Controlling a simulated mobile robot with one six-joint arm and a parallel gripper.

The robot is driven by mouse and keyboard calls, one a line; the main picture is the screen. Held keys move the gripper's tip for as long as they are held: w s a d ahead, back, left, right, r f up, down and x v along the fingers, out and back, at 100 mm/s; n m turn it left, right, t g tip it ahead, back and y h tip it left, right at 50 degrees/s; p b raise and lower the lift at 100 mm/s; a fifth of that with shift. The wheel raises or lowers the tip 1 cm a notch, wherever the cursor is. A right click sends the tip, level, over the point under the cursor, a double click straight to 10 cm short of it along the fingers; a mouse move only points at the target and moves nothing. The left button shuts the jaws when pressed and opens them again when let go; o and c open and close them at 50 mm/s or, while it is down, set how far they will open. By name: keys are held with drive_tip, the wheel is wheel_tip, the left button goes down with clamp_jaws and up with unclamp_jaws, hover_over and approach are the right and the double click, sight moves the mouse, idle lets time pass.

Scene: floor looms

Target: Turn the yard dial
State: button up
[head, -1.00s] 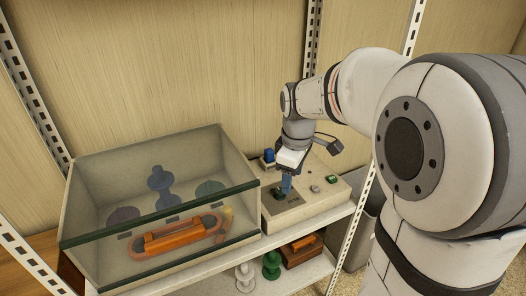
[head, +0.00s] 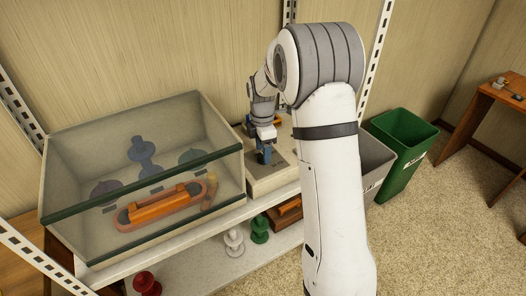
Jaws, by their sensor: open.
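A beige control box (head: 262,184) stands on the shelf, right of a glass-fronted case. My gripper (head: 265,157) points down over the front left part of the box's top. The jaws are open. The dial cannot be made out in the head view now, since my gripper and arm cover most of the box's top. I cannot tell whether the fingers touch anything there.
The glass case (head: 60,215) holds an orange shuttle-like piece (head: 160,207) and blue and grey shapes. Below the shelf stand a white spool (head: 234,243), a green spool (head: 260,229) and a red one (head: 147,284). Grey and green bins (head: 405,140) stand right of the rack.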

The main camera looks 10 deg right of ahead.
drive_tip(key=shift+f, duration=0.65)
drive_tip(key=c, duration=1)
